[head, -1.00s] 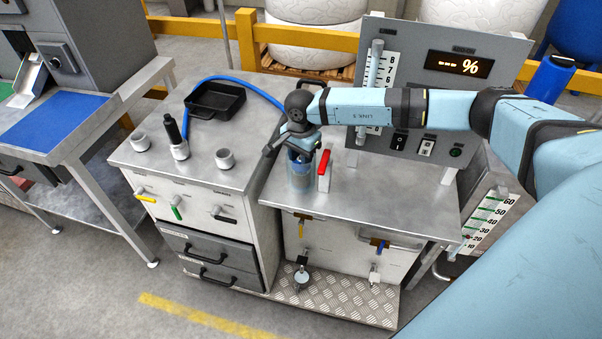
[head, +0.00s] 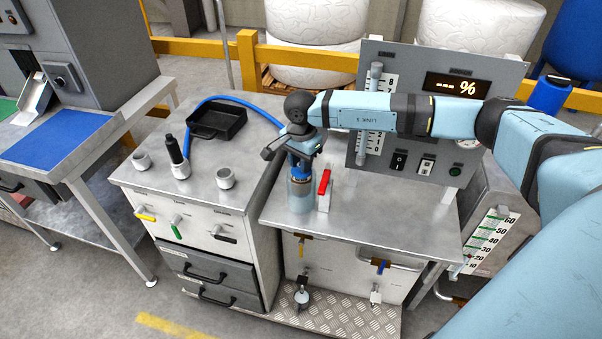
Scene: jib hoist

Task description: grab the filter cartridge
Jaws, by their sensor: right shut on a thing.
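A clear cylindrical housing (head: 300,198) stands upright near the left edge of the right-hand metal bench. My right gripper (head: 301,168) points down directly above it and is shut on the filter cartridge (head: 300,177). Only a small blue and brownish part of the cartridge shows, between the fingers and at the mouth of the housing. I cannot tell how much of it is still inside the housing. My left gripper is not in view.
A red-topped white block (head: 323,188) stands close to the right of the housing. A control panel (head: 440,110) rises behind. The left cabinet carries a black tray (head: 217,121), a blue hose (head: 236,99) and several cups. The bench's right part is clear.

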